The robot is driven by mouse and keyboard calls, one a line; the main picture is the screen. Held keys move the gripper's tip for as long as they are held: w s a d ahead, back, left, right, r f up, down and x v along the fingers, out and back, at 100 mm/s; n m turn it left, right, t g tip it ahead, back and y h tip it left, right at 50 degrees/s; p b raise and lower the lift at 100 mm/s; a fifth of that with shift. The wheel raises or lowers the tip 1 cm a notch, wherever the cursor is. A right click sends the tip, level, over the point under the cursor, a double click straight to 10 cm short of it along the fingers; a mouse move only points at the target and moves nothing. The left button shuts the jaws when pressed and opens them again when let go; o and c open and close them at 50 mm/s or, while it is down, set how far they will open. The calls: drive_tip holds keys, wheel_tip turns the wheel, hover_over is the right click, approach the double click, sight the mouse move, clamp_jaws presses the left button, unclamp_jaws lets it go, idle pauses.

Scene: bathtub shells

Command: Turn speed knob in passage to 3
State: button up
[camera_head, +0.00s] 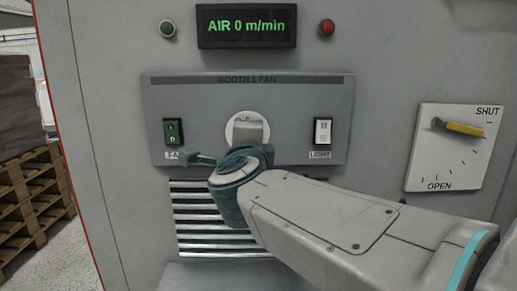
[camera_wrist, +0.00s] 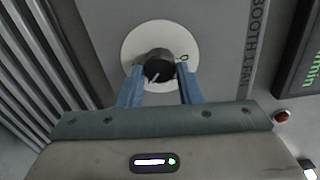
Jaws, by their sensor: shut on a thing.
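The speed knob (camera_wrist: 158,66) is a dark round knob on a pale round dial plate (camera_wrist: 134,45), in the middle of the wrist view. A "0" shows on the plate, to the right of the knob. A short pale line shows on the knob's face. The two blue fingers of my gripper (camera_wrist: 160,83) are shut on the knob from either side. In the head view the dial plate (camera_head: 233,131) sits on the BOOTH 1 FAN panel (camera_head: 290,95); my gripper (camera_head: 246,146) hides its lower part, and the other dial marks cannot be read.
A display (camera_head: 247,26) reads "AIR 0 m/min", between a green lamp (camera_head: 167,28) and a red lamp (camera_head: 327,27). A green fan switch (camera_head: 173,131) and white light switch (camera_head: 323,131) flank the dial. A yellow SHUT/OPEN lever (camera_head: 460,128) is at right; louvres (camera_head: 205,222) are below.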

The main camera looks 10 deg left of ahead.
drive_tip(key=shift+f+m+b, duration=0.15)
drive_tip(key=shift+m+b, duration=2.25)
drive_tip(key=shift+m, duration=2.2)
drive_tip(key=o, duration=1)
drive_tip(key=shift+s, duration=0.1)
